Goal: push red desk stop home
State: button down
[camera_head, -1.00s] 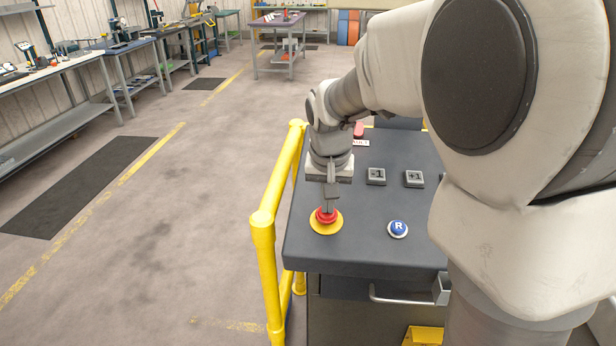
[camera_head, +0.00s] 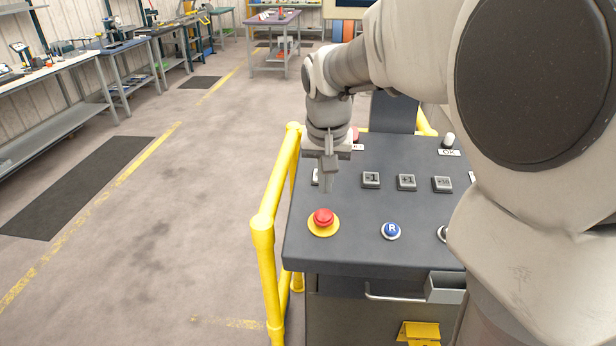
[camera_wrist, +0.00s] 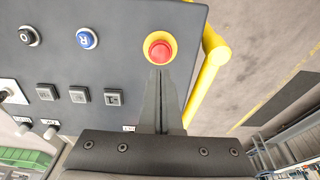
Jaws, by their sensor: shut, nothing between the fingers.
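The red desk stop (camera_head: 323,217) is a red mushroom button on a yellow round base near the front left corner of the dark desk (camera_head: 350,253). It also shows in the wrist view (camera_wrist: 160,51), just beyond the fingertips. My gripper (camera_head: 327,189) is shut and empty, pointing down. Its fingertips are above the stop and appear apart from it, with a gap in the head view. In the wrist view my gripper (camera_wrist: 159,70) has its closed fingers lined up with the button.
A blue R button (camera_head: 391,231) and grey keys (camera_head: 407,182) lie to the right on the desk. A yellow rail (camera_head: 263,235) runs along the desk's left side. A drawer handle and grey box (camera_head: 445,289) are at the front. Open floor lies left.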

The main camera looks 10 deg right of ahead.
jog(key=v, duration=0.6)
jog(key=s+f+n+t, duration=0.3)
jog(key=s, duration=1.6)
jog(key=shift+f+n+y, duration=0.15)
jog(key=shift+n+y, duration=0.15)
jog(key=shift+y, duration=0.1)
jog(key=shift+s+a, duration=0.1)
jog(key=shift+s, duration=0.05)
